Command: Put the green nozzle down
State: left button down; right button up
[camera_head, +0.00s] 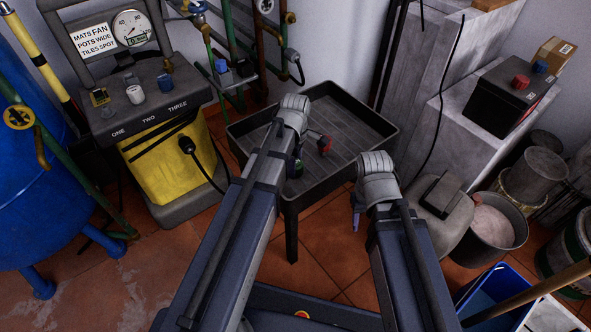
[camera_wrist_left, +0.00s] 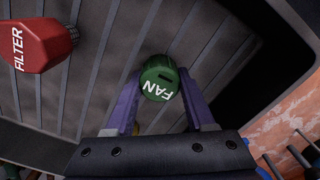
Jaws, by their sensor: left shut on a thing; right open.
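The green nozzle (camera_wrist_left: 158,78), marked FAN, sits between the purple fingers of my left gripper (camera_wrist_left: 161,72), which is shut on it. In the head view, a small dark-green part of the nozzle (camera_head: 296,169) shows beside my left wrist, over the black tray table (camera_head: 352,108). I cannot tell whether the nozzle touches the tray floor. A red piece marked FILTER (camera_wrist_left: 38,48) is in the tray at the left of the wrist view; it also shows in the head view (camera_head: 325,144). My right gripper (camera_head: 355,212) is open, outside the tray's front edge.
The tray has a raised rim and a ribbed floor, bare at its back and right. A yellow and grey machine (camera_head: 160,150) with a gauge stands left. Pipes run along the back wall. A black battery (camera_head: 510,92) on a pale block and a paint bucket (camera_head: 495,225) are right.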

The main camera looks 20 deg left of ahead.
pick_arm(q)
jog(key=shift+f, duration=0.2)
jog(key=shift+c, duration=1.3)
grip_release()
jog(key=shift+r, duration=0.15)
